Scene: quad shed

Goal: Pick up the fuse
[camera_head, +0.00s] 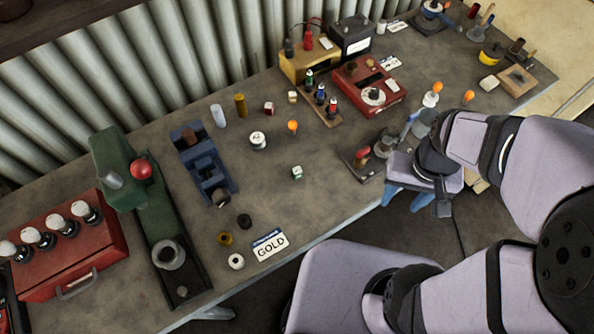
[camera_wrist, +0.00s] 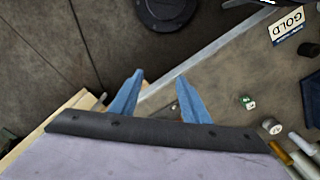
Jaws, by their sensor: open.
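No part is clearly labelled as the fuse. Small upright parts that could be it are a pale cylinder (camera_head: 218,115) and a brass-coloured cylinder (camera_head: 240,104) on the bench behind the blue vise-like block. They also show at the lower right of the wrist view, the pale one (camera_wrist: 303,144) beside the brass one (camera_wrist: 280,153). My gripper (camera_head: 408,202) hangs at the bench's front edge, far to the right of them. In the wrist view its two blue fingers (camera_wrist: 160,78) are spread apart with nothing between them.
The bench (camera_head: 330,190) is clear around its middle front. A GOLD card (camera_head: 270,245), a small die (camera_head: 297,173) and a white spool (camera_head: 258,140) lie on it. A red device (camera_head: 369,86), a blue block (camera_head: 205,160) and a green press (camera_head: 120,170) stand around.

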